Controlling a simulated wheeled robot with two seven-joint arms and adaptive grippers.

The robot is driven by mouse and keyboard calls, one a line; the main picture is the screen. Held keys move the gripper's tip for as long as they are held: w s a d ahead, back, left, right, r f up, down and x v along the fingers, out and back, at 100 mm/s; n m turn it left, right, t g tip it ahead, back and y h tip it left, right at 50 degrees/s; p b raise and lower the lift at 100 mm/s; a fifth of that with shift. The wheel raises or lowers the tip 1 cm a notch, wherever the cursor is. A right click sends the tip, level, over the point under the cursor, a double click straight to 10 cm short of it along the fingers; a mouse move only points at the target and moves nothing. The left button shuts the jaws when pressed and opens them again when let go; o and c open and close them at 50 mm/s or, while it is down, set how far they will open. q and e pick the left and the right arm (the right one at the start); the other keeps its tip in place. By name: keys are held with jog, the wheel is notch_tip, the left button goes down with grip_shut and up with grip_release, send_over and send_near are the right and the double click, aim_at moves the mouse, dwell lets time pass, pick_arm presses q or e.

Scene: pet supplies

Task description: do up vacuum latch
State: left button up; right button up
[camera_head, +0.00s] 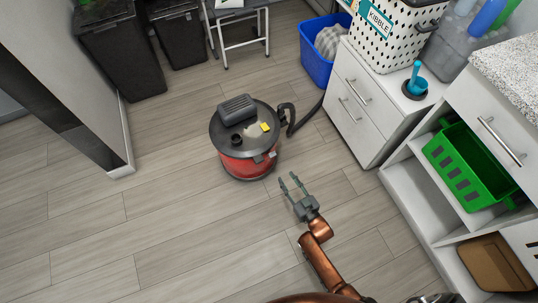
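The vacuum (245,165) is a red canister with a dark grey lid. It stands upright on the floor in the middle of the head view. A dark handle block and a small yellow piece sit on the lid. A small grey latch (259,158) shows at the lid's rim on the front right side; it is too small to tell how it sits. My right gripper (288,177) is just below and right of the vacuum, apart from it, with its two fingers spread and nothing between them. My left gripper is not in view.
A black hose (291,122) curves off the vacuum's right side. A white drawer cabinet (357,100) and shelves with a green basket (468,165) stand at the right. Dark bins (122,55) and a step stool (240,30) are behind. The floor at left is clear.

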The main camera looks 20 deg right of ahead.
aim_at(272, 155)
pick_arm(q)
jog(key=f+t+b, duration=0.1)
jog(key=b, duration=0.1)
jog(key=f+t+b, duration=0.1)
jog(key=b, duration=0.2)
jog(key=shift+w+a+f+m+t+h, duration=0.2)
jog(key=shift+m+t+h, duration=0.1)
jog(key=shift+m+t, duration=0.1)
pick_arm(e)
jog(key=w+a+r+t, duration=0.1)
jog(key=w+r, duration=0.1)
jog(key=w, duration=0.8)
jog(key=shift+w+a+y, duration=0.2)
jog(key=shift+a+y, duration=0.1)
jog(key=shift+c, duration=0.7)
